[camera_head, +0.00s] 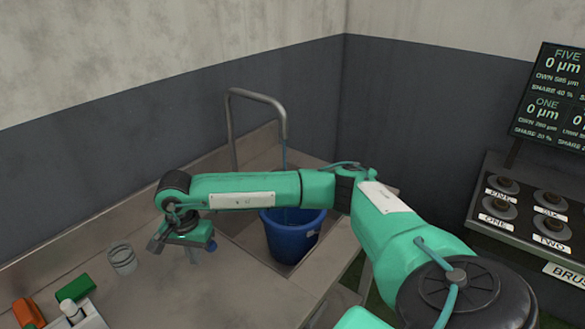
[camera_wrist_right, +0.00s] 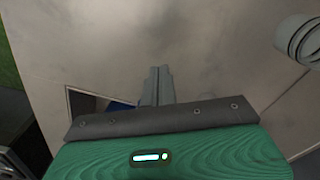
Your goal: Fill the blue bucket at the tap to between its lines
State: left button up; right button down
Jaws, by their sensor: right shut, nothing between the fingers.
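The blue bucket (camera_head: 293,243) stands upright in the sink, below the spout of the grey tap (camera_head: 284,122). A thin bluish stream (camera_head: 284,155) hangs below the spout, and part of it shows at the bucket's mouth. My right forearm crosses in front of the bucket's rim; I cannot make out its lines or water level. My right gripper (camera_head: 193,254) is shut and empty, pointing down over the counter left of the bucket. Its closed fingers show in the right wrist view (camera_wrist_right: 158,85). A small blue part (camera_head: 212,246) shows beside the gripper; I cannot tell what it is. My left gripper is out of view.
A clear jar (camera_head: 122,259) stands on the counter left of my gripper. A green block (camera_head: 75,288) and an orange block (camera_head: 27,312) are at the lower left. A knob panel (camera_head: 535,215) and a dark display (camera_head: 550,95) are at the right. Walls close off the back.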

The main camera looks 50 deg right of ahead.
dwell(0.5)
jog(key=shift+w+d+b, duration=0.2)
jog(key=shift+d+b, duration=0.6)
jog(key=shift+d, duration=1.3)
notch_tip(320, 180, up, 7)
jog(key=a+p, duration=0.1)
jog(key=p, duration=0.1)
